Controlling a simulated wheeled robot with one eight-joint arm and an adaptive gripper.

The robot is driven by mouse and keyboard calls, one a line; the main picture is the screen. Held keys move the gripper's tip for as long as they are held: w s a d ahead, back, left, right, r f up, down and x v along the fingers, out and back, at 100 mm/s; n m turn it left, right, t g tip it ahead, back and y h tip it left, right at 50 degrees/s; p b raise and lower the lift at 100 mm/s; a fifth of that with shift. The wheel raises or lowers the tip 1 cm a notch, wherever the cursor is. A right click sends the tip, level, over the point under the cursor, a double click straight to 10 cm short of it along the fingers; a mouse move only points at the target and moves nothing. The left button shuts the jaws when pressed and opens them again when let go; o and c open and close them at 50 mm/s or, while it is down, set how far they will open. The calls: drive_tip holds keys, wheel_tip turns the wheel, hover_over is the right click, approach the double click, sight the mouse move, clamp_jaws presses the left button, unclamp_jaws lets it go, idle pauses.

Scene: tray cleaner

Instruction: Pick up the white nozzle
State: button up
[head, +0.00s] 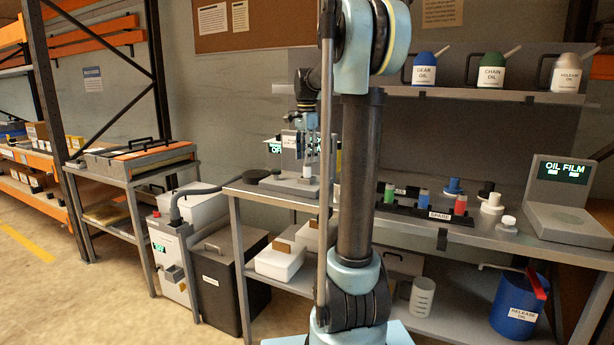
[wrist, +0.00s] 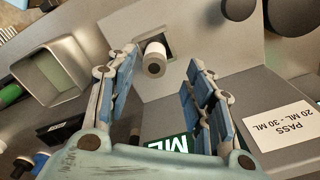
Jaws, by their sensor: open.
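A short white cylinder with a dark-centred end, which looks like the white nozzle (wrist: 154,62), stands out from a square recess in a grey device in the wrist view. My gripper (wrist: 162,70) is open, its blue-padded fingers spread to the left and right of the nozzle in the picture. I cannot tell the gap in depth, and no contact shows. In the head view my gripper (head: 307,152) points down over the grey device at the bench's left part.
A grey open-topped container (wrist: 50,72) lies left of the fingers. A PASS label (wrist: 281,121) is on the right. In the head view, a cartridge rack (head: 440,222), small white, blue and black fittings and an oil film scale (head: 567,220) occupy the bench's right.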

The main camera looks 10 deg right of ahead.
sight(308, 167)
drive_tip(key=shift+s+d+f, duration=0.1)
drive_tip(key=shift+s+f, duration=0.05)
drive_tip(key=shift+f, duration=1.2)
drive_tip(key=shift+s+d+f, duration=0.1)
drive_tip(key=shift+f, duration=1.2)
clamp_jaws()
